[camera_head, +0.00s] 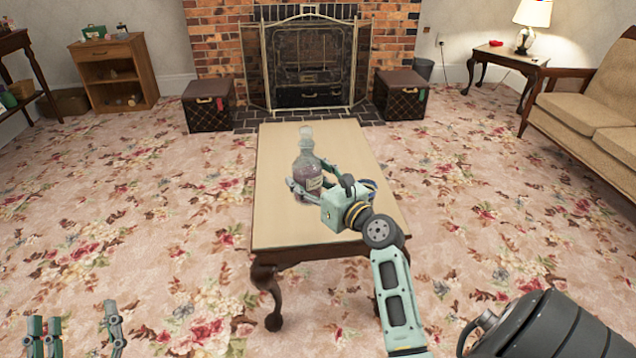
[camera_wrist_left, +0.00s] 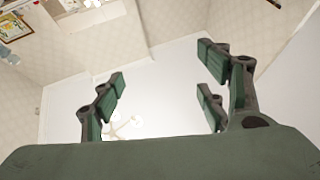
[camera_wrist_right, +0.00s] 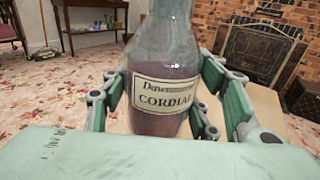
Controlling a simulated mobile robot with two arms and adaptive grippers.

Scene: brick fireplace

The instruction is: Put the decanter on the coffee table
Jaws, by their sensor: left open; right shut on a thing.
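The decanter (camera_head: 305,174) is a clear glass bottle with a stopper, purple-brown liquid and a label. It is upright over the light top of the coffee table (camera_head: 276,220); I cannot tell whether its base touches the top. My right gripper (camera_head: 312,182) is shut around the decanter's body. In the right wrist view the decanter (camera_wrist_right: 165,70) stands between the fingers, with its "CORDIAL" label facing the camera. My left gripper (camera_head: 80,330) is low at the left, away from the table, open and empty. The left wrist view shows its spread fingers (camera_wrist_left: 165,100) against the ceiling.
Two dark trunks (camera_head: 209,105) (camera_head: 400,95) flank the brick fireplace behind the table. A wooden cabinet (camera_head: 115,75) is at the back left. A sofa (camera_head: 590,110) and a side table with a lamp (camera_head: 505,60) are at the right. Much of the tabletop and surrounding carpet is clear.

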